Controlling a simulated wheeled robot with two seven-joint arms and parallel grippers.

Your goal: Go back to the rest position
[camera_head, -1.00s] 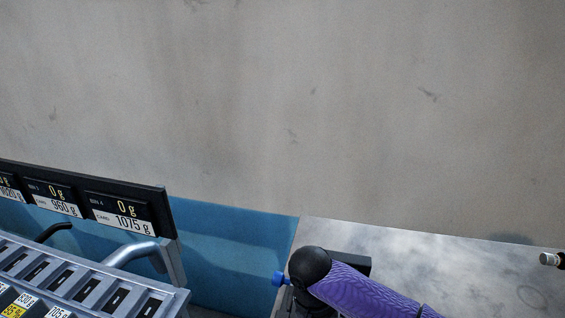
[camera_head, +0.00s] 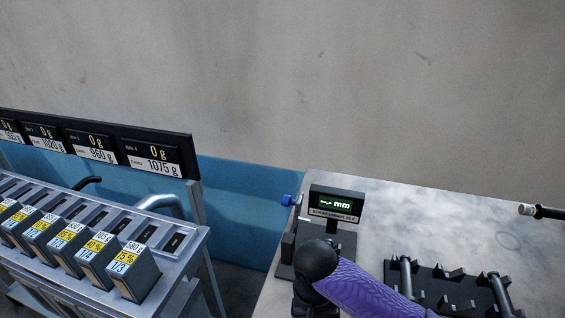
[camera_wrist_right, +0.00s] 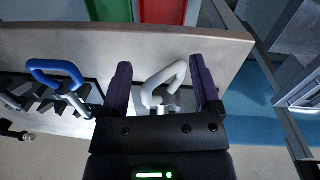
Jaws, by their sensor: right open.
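My right gripper (camera_wrist_right: 160,65) shows in the right wrist view with its two dark fingers spread apart. A pale looped handle (camera_wrist_right: 168,80) appears between the fingers in the picture; I cannot tell whether it touches them, and the fingers are not closed on it. In the head view my purple right arm (camera_head: 368,287) comes in from the lower right over the bench (camera_head: 400,205), with its black rounded joint in front of a small gauge with a display (camera_head: 335,204). The right gripper is not visible there. My left arm and gripper are in neither view.
A dark rack (camera_head: 450,285) sits on the bench, right of my arm. A metal stand with labelled bins (camera_head: 133,273) and weight displays (camera_head: 150,158) is at left. A blue looped handle (camera_wrist_right: 57,72) lies left of the gripper in the wrist view. A plain wall fills the back.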

